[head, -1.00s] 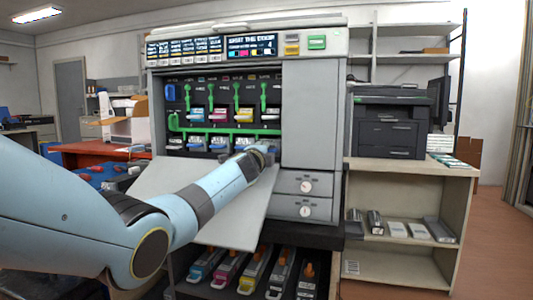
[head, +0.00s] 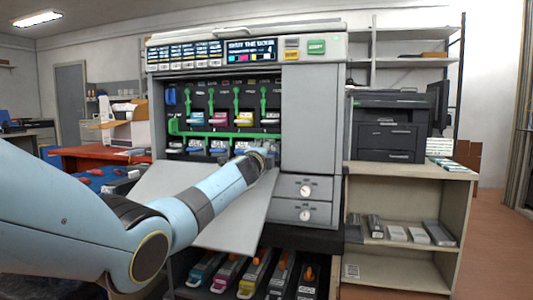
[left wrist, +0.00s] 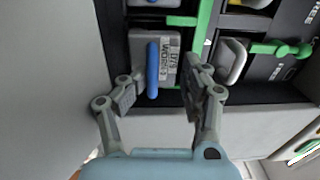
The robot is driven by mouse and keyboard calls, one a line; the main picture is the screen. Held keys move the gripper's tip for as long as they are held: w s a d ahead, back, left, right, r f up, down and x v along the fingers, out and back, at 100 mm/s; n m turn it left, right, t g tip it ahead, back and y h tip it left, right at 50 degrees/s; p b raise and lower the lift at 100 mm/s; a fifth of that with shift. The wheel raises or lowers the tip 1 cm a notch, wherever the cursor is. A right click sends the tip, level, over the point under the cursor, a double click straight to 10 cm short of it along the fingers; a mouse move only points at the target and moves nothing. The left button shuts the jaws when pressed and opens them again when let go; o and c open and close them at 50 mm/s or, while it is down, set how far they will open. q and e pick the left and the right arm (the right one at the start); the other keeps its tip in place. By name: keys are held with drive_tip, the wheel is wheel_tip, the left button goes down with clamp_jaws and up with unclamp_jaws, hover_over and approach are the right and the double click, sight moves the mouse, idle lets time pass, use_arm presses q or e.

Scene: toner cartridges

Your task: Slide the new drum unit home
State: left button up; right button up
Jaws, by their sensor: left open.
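The open printer (head: 315,120) shows an upper row of coloured toner cartridges (head: 218,119) and a lower row of drum units (head: 195,146). My left gripper (head: 268,152) is at the right end of the lower row; its fingers are hard to make out there. In the left wrist view my left gripper (left wrist: 162,78) is open. Its fingers stand either side of a grey drum unit's blue handle (left wrist: 153,70), with a gap to it. The unit's label (left wrist: 170,62) seems to read "WORN". The unit sits in a dark slot. My right gripper is out of view.
The lowered front door (head: 238,222) lies under my left arm. A green bar (head: 225,133) runs between the rows. Long cartridges (head: 255,272) stand on the shelf below. A side shelf (head: 410,180) with a black printer (head: 390,130) is at right.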

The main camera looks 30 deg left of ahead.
use_arm(q)
drive_tip(key=shift+s+f, duration=0.1)
drive_tip(key=shift+f, duration=0.5)
drive_tip(key=shift+s, duration=0.1)
drive_tip(key=shift+p+v, duration=0.75)
drive_tip(key=shift+p, duration=0.05)
drive_tip(key=shift+s+d+r+p, duration=0.1)
drive_tip(key=shift+s+r+p, duration=0.05)
drive_tip(key=shift+s+p, duration=0.3)
drive_tip(key=shift+s+d+r+p, duration=0.1)
drive_tip(key=shift+s+d+p, duration=0.1)
drive_tip(key=shift+s, duration=0.3)
drive_tip(key=shift+p+v, duration=0.7)
drive_tip(key=shift+v, duration=0.8)
